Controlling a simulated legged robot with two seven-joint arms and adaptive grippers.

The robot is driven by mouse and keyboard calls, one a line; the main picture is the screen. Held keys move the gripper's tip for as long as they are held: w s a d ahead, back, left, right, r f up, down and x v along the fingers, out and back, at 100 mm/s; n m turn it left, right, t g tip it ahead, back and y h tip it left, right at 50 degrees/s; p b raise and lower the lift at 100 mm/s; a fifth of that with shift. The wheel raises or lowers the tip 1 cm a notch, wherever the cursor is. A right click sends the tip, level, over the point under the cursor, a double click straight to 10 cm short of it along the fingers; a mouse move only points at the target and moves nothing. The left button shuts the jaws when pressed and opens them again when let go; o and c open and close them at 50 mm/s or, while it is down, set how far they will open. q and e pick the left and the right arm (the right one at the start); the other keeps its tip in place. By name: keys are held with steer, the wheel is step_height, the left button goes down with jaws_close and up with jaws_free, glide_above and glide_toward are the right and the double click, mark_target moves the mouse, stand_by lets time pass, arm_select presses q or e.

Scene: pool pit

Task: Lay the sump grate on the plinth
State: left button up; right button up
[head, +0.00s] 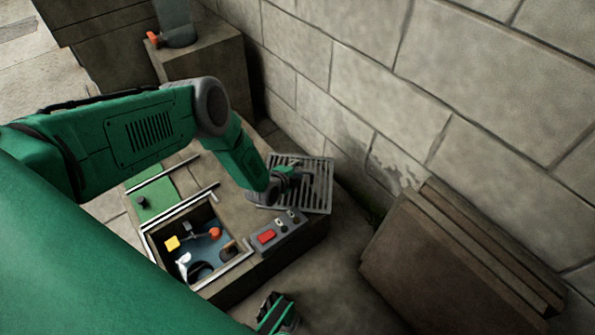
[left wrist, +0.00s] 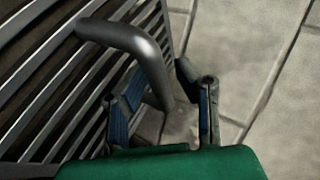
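The sump grate (head: 318,192) is a grey slatted panel at the far end of a low concrete block (head: 228,188), by the wall. I cannot tell whether it rests flat on the block. In the left wrist view the grate (left wrist: 62,95) fills the left side, and its bent grey handle (left wrist: 130,42) reaches between my fingers. My left gripper (head: 292,180) is over the grate. Its fingers (left wrist: 160,105) are apart on either side of the handle, with a gap visible on the right side. My right gripper (head: 278,314) is at the bottom edge, away from the grate; its fingers are unclear.
An open pit (head: 240,262) in the block holds several small items. A grey box with a red button (head: 267,237) sits beside it. Brown boards (head: 450,265) lean against the wall (head: 400,70) at right.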

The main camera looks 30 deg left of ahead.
arm_select(q)
steer(key=shift+d+r, duration=0.2)
steer(key=shift+s+d+r+p, duration=0.15)
steer(key=shift+s+r+p, duration=0.1)
steer(key=shift+p, duration=0.05)
steer(key=s+d+r+n+g+p, duration=0.1)
steer(key=s+r+p, duration=0.1)
steer(key=s, duration=0.3)
steer(key=s+d+r+n+g+p, duration=0.1)
steer(key=s+d+r, duration=0.1)
steer(key=s+r, duration=0.1)
steer(key=s+d+r+n+h+p, duration=0.1)
steer(key=s+r+p, duration=0.1)
steer(key=s, duration=0.4)
steer(key=shift+s+d+r+g+p, duration=0.15)
steer(key=shift+s+d+g+p, duration=0.1)
steer(key=shift+s+g+p, duration=0.15)
steer(key=s+r+n+g, duration=0.4)
steer(key=s+r+n, duration=0.2)
steer(key=s, duration=0.5)
steer(key=s+a+r+n+g+y, duration=0.1)
steer(key=s+r+n+g, duration=0.3)
steer(key=s, duration=0.8)
step_height(320, 180, up, 3)
steer(key=shift+s+r+n+y, duration=0.1)
steer(key=shift+s+n+y, duration=0.15)
steer(key=shift+n, duration=0.75)
